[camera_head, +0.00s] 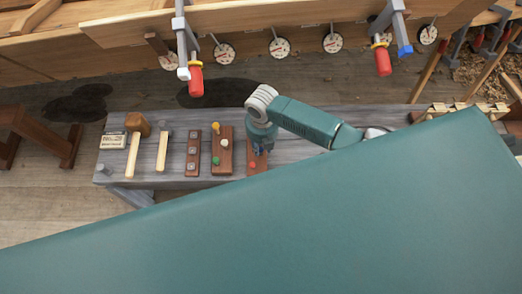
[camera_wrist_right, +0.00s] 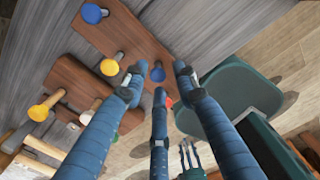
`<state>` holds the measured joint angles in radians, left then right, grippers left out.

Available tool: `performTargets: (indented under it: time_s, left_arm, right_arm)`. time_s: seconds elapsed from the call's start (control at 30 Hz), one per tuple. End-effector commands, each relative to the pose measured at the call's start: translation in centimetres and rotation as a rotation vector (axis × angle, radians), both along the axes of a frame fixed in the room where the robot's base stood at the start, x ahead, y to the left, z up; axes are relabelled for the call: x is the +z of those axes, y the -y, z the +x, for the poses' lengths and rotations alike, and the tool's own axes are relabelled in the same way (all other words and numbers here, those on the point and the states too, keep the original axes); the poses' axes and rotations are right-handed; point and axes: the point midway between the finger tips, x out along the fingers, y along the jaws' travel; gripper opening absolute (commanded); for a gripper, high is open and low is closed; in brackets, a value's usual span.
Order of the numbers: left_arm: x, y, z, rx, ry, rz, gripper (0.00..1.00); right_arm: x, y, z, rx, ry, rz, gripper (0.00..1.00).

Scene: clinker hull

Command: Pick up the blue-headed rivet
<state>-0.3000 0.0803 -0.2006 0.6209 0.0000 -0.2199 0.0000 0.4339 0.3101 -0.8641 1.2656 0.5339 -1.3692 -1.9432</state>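In the right wrist view, a bright blue rivet head (camera_wrist_right: 93,13) stands on a brown wooden block (camera_wrist_right: 140,30), left of my right gripper (camera_wrist_right: 158,80).
A yellow rivet (camera_wrist_right: 109,66) and a red one (camera_wrist_right: 168,102) stand close to the fingers. A neighbouring block (camera_head: 224,158) holds yellow, white and green rivets. Mallets (camera_head: 133,155) lie further left on the grey bench (camera_head: 178,181). Red-handled clamps (camera_head: 195,80) hang from the hull above.

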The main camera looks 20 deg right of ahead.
Motion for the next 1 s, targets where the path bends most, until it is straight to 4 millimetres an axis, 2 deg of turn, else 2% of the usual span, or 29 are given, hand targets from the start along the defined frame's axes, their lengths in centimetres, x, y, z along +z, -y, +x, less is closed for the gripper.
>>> performTargets:
  time_s: [0.23,0.53,0.57,0.7,1.0]
  left_arm:
    - [-0.4,0.0,0.0,0.001,0.000,0.000,0.41]
    - [-0.4,0.0,0.0,0.001,0.000,0.000,0.41]
    - [-0.4,0.0,0.0,0.001,0.000,0.000,0.41]
    - [-0.4,0.0,0.0,0.001,0.000,0.000,0.41]
    - [-0.4,0.0,0.0,0.001,-0.001,0.000,0.41]
  right_arm:
    - [-3.5,-0.3,0.1,-0.001,-0.002,0.000,0.29]
    - [-4.0,-0.3,0.2,0.000,-0.001,0.001,0.29]
    - [-4.0,-0.3,0.2,0.000,-0.001,0.001,0.27]
    - [-4.0,-0.3,0.2,0.000,-0.001,0.001,0.00]
    - [-4.0,-0.3,0.2,0.000,-0.001,0.001,0.00]
